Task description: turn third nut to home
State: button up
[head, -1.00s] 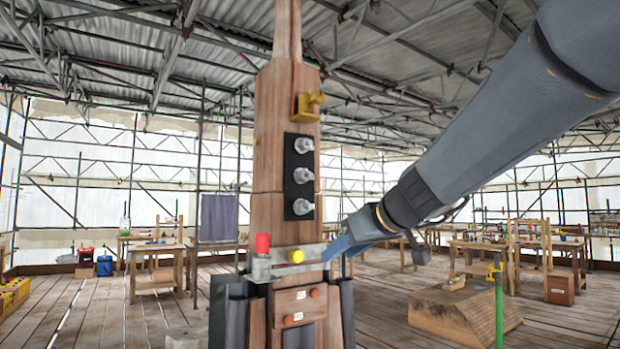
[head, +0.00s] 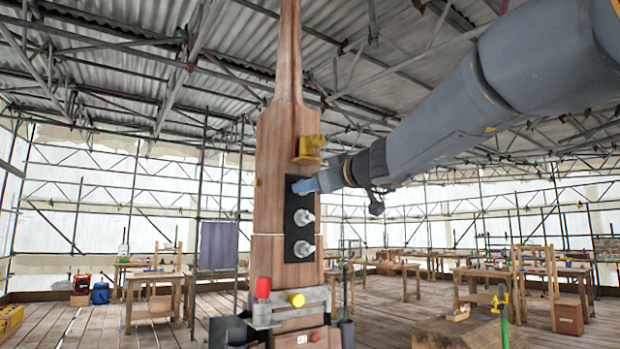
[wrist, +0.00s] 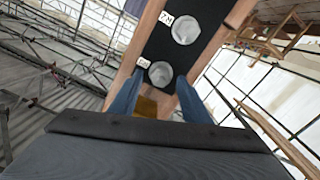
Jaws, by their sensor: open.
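A black plate (head: 290,232) is on the front of the wooden spire and bears a column of grey nuts. The middle nut (head: 303,216) and bottom nut (head: 303,249) show clear in the head view. My gripper (head: 303,185) is at the top nut's place and hides that nut there. In the wrist view my gripper (wrist: 157,88) is open, with its blue fingers on either side of the top nut (wrist: 160,73). Contact cannot be told. Another nut (wrist: 185,27) lies beyond it. Small white labels stand beside both; their print is not clear.
An ochre bracket (head: 309,150) juts out just above the plate, close to my gripper. Below the plate, a metal ledge (head: 285,318) carries a red-topped piece (head: 262,288) and a yellow knob (head: 296,300). Workbenches stand well behind.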

jog(key=shift+w+a, duration=0.25)
jog(key=shift+w, duration=0.05)
jog(key=shift+c, duration=0.4)
jog(key=c, duration=1)
jog(key=shift+o, duration=0.2)
